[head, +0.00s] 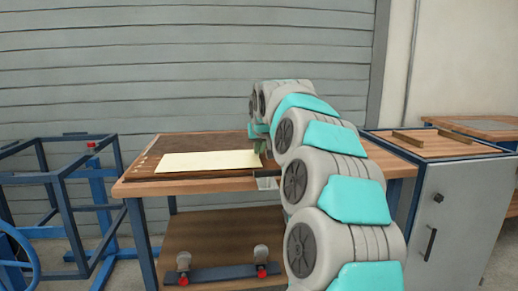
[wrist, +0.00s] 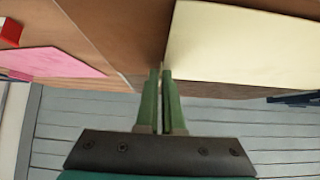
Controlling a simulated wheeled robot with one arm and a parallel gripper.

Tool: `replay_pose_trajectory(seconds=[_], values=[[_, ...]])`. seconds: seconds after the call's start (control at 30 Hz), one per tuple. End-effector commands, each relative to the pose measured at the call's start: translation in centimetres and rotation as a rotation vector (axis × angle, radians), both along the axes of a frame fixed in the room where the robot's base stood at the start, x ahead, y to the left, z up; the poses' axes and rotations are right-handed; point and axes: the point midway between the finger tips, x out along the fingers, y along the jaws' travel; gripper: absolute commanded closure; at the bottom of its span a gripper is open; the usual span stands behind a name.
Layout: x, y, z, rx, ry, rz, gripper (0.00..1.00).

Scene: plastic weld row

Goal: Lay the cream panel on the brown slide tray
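The cream panel (head: 208,161) is a thin, pale rectangle lying flat over the brown slide tray (head: 142,168) on the wooden table. I cannot tell whether its whole underside touches the tray. It fills the upper right of the wrist view (wrist: 240,40). My gripper (head: 262,146) is at the panel's right end in the head view, partly hidden by my arm. In the wrist view its green fingers (wrist: 160,74) are close together with a narrow gap, beside the panel's corner. I cannot see whether they pinch anything.
A pink panel (wrist: 65,62) and a red item (wrist: 10,32) lie left of the gripper in the wrist view. A blue frame (head: 60,180) stands left of the table; a grey cabinet (head: 462,210) stands right. A ribbed wall (head: 180,60) is behind.

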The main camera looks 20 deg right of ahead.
Motion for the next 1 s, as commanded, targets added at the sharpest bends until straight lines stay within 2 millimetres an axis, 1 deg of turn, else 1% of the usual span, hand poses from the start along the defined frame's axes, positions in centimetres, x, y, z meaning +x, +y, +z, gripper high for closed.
replay_pose_trajectory(seconds=[0.17, 0.2, 0.47, 0.67, 0.87, 0.9, 1.0], values=[[0.00, -0.01, 0.01, 0.000, 0.000, 0.000, 1.00], [0.00, -0.01, 0.01, 0.000, 0.000, 0.000, 0.91], [-0.01, -0.01, 0.01, 0.000, 0.000, 0.000, 0.62], [-0.01, -0.01, -0.02, 0.000, 0.001, 0.000, 0.59], [0.00, -0.01, -0.01, 0.000, 0.001, 0.000, 0.37], [-0.01, -0.01, -0.02, 0.000, 0.001, 0.000, 0.35], [-0.01, -0.01, -0.01, 0.000, 0.001, 0.000, 0.35]])
